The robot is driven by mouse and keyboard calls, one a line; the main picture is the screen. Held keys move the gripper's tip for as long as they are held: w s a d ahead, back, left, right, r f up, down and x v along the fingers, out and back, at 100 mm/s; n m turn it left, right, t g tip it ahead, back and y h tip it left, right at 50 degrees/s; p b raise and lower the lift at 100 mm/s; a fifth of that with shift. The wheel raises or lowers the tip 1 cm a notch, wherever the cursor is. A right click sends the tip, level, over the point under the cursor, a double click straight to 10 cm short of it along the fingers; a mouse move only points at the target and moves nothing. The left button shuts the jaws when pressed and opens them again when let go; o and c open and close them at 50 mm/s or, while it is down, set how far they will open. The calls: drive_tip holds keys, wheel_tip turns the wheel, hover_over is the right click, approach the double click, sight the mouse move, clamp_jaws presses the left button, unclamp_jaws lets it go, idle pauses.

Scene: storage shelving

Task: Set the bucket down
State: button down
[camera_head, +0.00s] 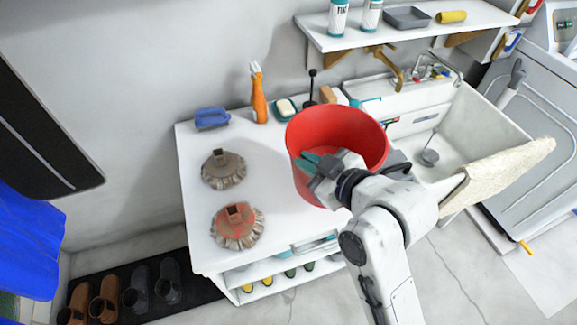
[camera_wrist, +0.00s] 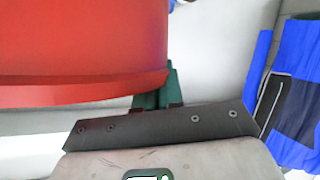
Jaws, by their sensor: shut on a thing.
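A red bucket (camera_head: 340,127) is at the right part of the white table (camera_head: 205,262), upright or nearly so. I cannot tell whether its base touches the tabletop. My gripper (camera_head: 318,165) is at the bucket's near side, its green fingers at the bucket's wall, shut on it. In the wrist view the red bucket (camera_wrist: 85,45) fills the upper left, and the green fingers of my gripper (camera_wrist: 158,90) meet its lower right edge. The bucket's lower near side is hidden behind my gripper and arm.
Two brush heads (camera_head: 223,168) (camera_head: 238,225) stand on the table's left. A blue brush (camera_head: 211,117), an orange bottle (camera_head: 259,100) and a soap dish (camera_head: 286,108) line its back. A white sink (camera_head: 480,130) adjoins on the right. A shelf (camera_head: 430,30) hangs above. Shoes (camera_head: 105,298) stand on the floor.

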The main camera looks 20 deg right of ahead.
drive_tip(key=w, duration=0.1)
drive_tip(key=w+f, duration=0.1)
drive_tip(key=w, duration=0.2)
drive_tip(key=shift+a+f, duration=0.1)
drive_tip(key=shift+f, duration=0.2)
drive_tip(key=w+f+p, duration=0.1)
drive_tip(key=w+f, duration=0.3)
drive_tip(key=f, duration=0.5)
drive_tip(key=shift+w, duration=0.4)
drive_tip(key=c, duration=1.3)
unclamp_jaws()
drive_tip(key=shift+o, duration=0.2)
drive_tip(key=b+v, duration=0.1)
drive_tip(key=v, duration=1.1)
drive_tip(key=shift+s, duration=0.1)
